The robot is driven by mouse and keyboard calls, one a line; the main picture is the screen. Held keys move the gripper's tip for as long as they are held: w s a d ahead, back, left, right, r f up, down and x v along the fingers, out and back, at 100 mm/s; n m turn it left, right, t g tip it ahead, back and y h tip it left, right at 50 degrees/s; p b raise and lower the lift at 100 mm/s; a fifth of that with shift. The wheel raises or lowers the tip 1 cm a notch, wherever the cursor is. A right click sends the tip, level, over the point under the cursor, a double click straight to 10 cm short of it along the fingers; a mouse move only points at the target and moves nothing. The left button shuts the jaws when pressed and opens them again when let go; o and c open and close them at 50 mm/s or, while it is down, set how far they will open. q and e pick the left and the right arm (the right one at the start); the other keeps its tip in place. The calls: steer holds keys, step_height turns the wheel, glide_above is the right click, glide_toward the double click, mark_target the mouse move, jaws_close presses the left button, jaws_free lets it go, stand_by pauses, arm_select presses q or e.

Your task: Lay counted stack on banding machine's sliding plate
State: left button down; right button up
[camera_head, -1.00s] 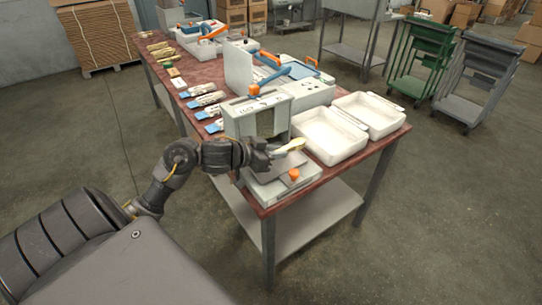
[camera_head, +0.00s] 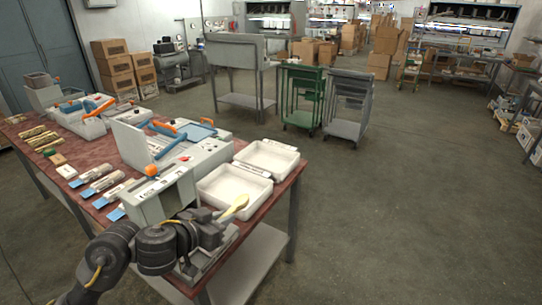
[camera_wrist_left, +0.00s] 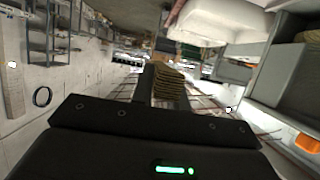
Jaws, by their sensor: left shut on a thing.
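My left gripper (camera_head: 222,226) is shut on a small stack of pale wooden spoons (camera_head: 236,207), which sticks out to the right of the fingers. In the left wrist view the layered stack (camera_wrist_left: 168,80) shows in front of the dark gripper body. The grey-white banding machine (camera_head: 158,203) stands at the near end of the table, just behind and left of the gripper. My arm and gripper hide most of its low front part and sliding plate. I cannot tell whether the stack touches the plate. My right gripper is not in view.
Two white trays (camera_head: 233,202) (camera_head: 267,174) stand behind the gripper along the table's right side. A machine with blue and orange handles (camera_head: 185,150) stands behind the banding machine. Blue-ended packs (camera_head: 98,187) lie on the red table's left side. Carts (camera_head: 347,117) stand on open floor.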

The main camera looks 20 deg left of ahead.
arm_select(q)
steer(key=s+d+f+m+g+h, duration=0.1)
steer(key=s+d+m+g+h, duration=0.1)
steer(key=s+m+g+h, duration=0.3)
steer(key=shift+s+d+f+m+h, duration=0.4)
steer(key=shift+s+m+h, duration=0.35)
steer(key=shift+m+h, duration=0.35)
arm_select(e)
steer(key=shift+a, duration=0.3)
arm_select(q)
steer(key=w+a+n+t+y, duration=0.1)
steer(key=w+n+y, duration=0.1)
steer(key=w+a+r+n+t+y, duration=0.1)
steer(key=w+n+t+y, duration=0.3)
steer(key=n+y, duration=0.1)
steer(key=shift+w+a+r, duration=0.3)
steer(key=shift+a+r, duration=0.1)
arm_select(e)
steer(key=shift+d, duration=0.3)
